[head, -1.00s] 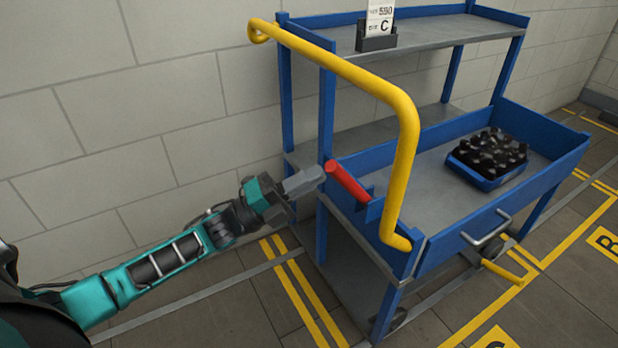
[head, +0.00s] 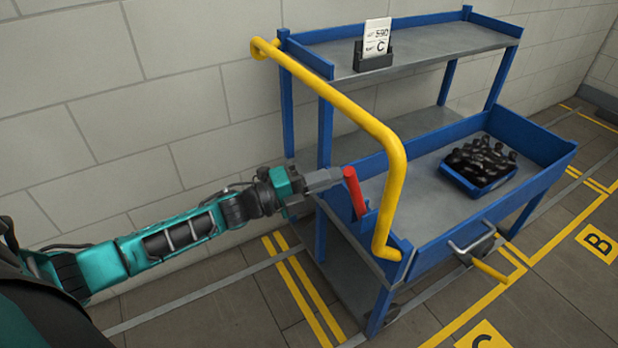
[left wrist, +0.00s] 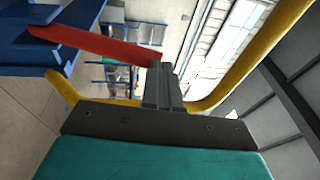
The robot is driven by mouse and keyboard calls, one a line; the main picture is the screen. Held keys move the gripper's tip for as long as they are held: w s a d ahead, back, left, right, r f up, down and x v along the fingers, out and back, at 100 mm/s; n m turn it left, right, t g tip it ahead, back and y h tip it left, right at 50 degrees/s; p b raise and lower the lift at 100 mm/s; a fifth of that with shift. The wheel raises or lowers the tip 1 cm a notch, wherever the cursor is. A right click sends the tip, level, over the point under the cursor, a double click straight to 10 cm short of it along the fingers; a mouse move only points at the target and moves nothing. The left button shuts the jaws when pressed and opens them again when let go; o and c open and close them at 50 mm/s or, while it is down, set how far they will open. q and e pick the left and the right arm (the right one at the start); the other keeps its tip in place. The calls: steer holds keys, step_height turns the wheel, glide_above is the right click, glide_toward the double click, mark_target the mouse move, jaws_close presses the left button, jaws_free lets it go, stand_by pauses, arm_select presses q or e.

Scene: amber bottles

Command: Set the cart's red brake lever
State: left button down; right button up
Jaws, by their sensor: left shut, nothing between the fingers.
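The red brake lever (head: 355,192) is on the near left end of the blue cart (head: 480,232), beside the yellow handle bar. It stands steeply, leaning slightly to the left at its top. My left gripper (head: 334,177) is shut and empty, with its fingertips against or very near the lever's upper left side. In the left wrist view the lever (left wrist: 95,44) runs from the blue cart part at left to the shut fingers (left wrist: 163,85); its end meets the fingertips. Actual contact is hard to tell. My right gripper is not in view.
The yellow handle bar (head: 392,160) curves close to the right of the lever. A blue crate of dark bottles (head: 480,165) sits in the cart's tray. A card holder (head: 373,55) stands on the top shelf. The wall is behind; floor at the front left is clear.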

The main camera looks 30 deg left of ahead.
arm_select(q)
steer(key=w+d+r+y+p, duration=0.1)
steer(key=w+d+r+g+y+p, duration=0.1)
steer(key=w+p, duration=0.1)
steer(key=shift+w+r+g, duration=0.15)
steer(key=shift+r+g, duration=0.15)
steer(key=shift+r, duration=0.05)
steer(key=w+a+x, duration=0.1)
steer(key=x, duration=0.6)
steer(key=shift+w+d+r+b, duration=0.2)
steer(key=shift+w+r+b, duration=0.05)
steer(key=shift+r+b, duration=0.15)
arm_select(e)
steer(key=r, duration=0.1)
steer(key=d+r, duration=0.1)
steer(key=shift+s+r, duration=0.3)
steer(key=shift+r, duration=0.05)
arm_select(q)
steer(key=shift+w+d+r, duration=0.1)
steer(key=shift+r, duration=0.1)
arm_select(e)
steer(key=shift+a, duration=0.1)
